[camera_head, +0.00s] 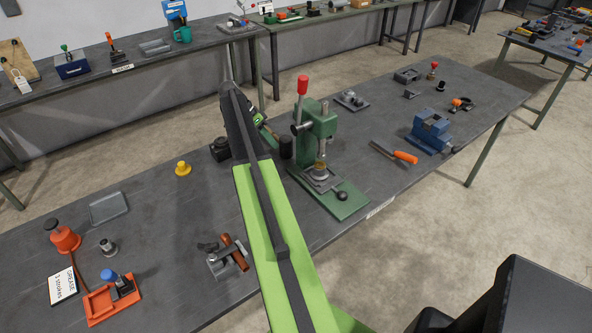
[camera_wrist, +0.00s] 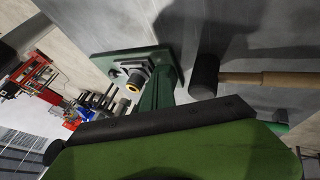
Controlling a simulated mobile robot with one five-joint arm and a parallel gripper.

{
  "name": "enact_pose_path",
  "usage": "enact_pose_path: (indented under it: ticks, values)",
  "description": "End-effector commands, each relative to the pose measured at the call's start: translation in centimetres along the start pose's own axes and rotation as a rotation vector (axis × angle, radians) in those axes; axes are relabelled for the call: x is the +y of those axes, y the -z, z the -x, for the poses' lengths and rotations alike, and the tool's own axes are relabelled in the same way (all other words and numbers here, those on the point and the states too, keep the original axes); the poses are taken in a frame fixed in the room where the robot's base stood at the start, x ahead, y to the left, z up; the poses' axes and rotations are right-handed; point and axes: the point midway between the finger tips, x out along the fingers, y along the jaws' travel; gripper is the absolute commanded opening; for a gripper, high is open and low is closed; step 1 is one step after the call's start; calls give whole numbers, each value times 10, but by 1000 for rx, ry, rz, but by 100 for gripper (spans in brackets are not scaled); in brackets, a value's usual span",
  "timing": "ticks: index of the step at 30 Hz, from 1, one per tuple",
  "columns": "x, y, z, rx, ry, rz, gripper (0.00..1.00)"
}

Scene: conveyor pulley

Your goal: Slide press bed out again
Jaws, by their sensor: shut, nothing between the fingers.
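The green press (camera_head: 318,122) stands on the near bench, with its red-knobbed lever (camera_head: 302,85) pointing up. Its grey bed (camera_head: 322,184) lies low on the green base, under the ram, with a black knob (camera_head: 341,195) at its front. A small round brass-coloured piece (camera_head: 320,170) shows at the bed under the ram. In the wrist view the press (camera_wrist: 125,62) is upper left of centre, and the bed is partly hidden. My gripper (camera_head: 258,119) is shut and empty, left of and behind the press, apart from the bed. Its fingertips are hard to make out.
A mallet with a dark head (camera_wrist: 205,76) and wooden handle lies close to my gripper. A blue vise (camera_head: 430,131) and an orange-handled tool (camera_head: 404,156) lie to the right. A wooden-handled clamp (camera_head: 228,258) lies to the left, beside my arm.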

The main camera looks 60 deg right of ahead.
Motion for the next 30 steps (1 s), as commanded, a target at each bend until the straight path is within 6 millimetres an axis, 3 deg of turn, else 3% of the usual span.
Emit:
enact_pose_path:
  ticks: [3, 11, 25, 27, 30]
  values:
    - [0, 14, -5, 3, -19, -51, 0]
    - [0, 11, -20, 2, -18, -50, 0]
    - [0, 8, -118, 1, -17, -49, 0]
    - [22, 11, -115, 1, -17, -48, 0]
    - [34, 11, -121, 2, -16, -48, 0]
